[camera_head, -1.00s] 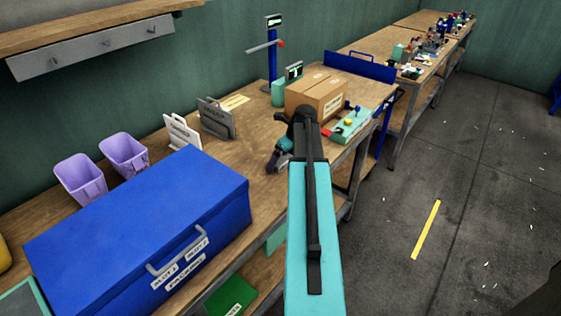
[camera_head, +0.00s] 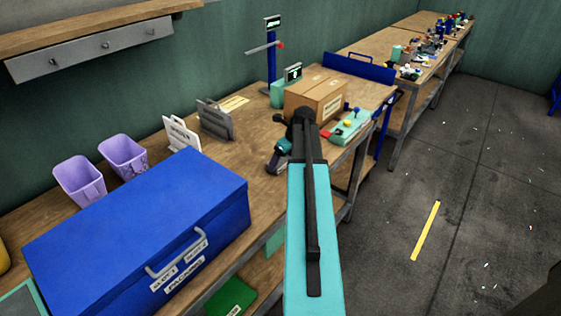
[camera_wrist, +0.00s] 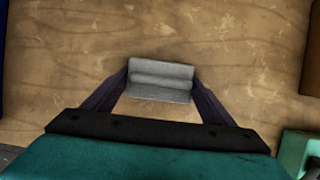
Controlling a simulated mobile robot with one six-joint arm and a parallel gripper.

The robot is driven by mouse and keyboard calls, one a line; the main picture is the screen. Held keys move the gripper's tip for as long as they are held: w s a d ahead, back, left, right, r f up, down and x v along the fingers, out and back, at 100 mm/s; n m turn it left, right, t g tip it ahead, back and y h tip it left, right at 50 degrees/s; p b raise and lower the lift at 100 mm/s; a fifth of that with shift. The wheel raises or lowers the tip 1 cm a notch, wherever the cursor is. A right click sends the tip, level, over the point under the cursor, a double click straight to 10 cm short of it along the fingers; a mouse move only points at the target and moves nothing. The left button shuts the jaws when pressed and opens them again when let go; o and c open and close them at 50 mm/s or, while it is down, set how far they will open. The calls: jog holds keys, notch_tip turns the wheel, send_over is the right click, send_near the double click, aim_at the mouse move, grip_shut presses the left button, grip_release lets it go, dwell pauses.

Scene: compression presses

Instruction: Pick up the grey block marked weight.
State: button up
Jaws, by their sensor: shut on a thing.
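A plain grey block (camera_wrist: 162,72) with a ridge across its middle sits between the fingertips in the wrist view. No marking on it can be read there. My gripper (camera_wrist: 160,82) is shut on the block, with one dark finger at each end of it. In the head view my gripper (camera_head: 277,163) is low over the near side of the wooden bench (camera_head: 245,158), left of the cardboard box. The block itself is hidden behind the gripper in that view. I cannot tell whether the block touches the bench top.
A cardboard box (camera_head: 315,98) and a teal control panel (camera_head: 350,128) are to the right of my gripper. A blue press stand (camera_head: 271,62) is behind. Grey and white racks (camera_head: 213,120), purple bins (camera_head: 80,181) and a large blue chest (camera_head: 135,225) are to the left.

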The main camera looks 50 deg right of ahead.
aim_at(281, 160)
jog(key=shift+r, duration=0.25)
jog(key=shift+r+b, duration=0.45)
jog(key=shift+r, duration=1.1)
jog(key=s+d+b, duration=0.1)
jog(key=s+d, duration=0.1)
jog(key=s, duration=0.3)
jog(key=s+d+r, duration=0.1)
jog(key=s+d, duration=0.1)
jog(key=s, duration=0.2)
jog(key=s+d+b, duration=0.1)
jog(key=s+d, duration=0.1)
jog(key=s, duration=0.3)
jog(key=shift+s+d+r+b, duration=0.2)
jog(key=shift+s+r+b, duration=0.05)
jog(key=shift+s+b, duration=0.05)
jog(key=shift+s, duration=0.15)
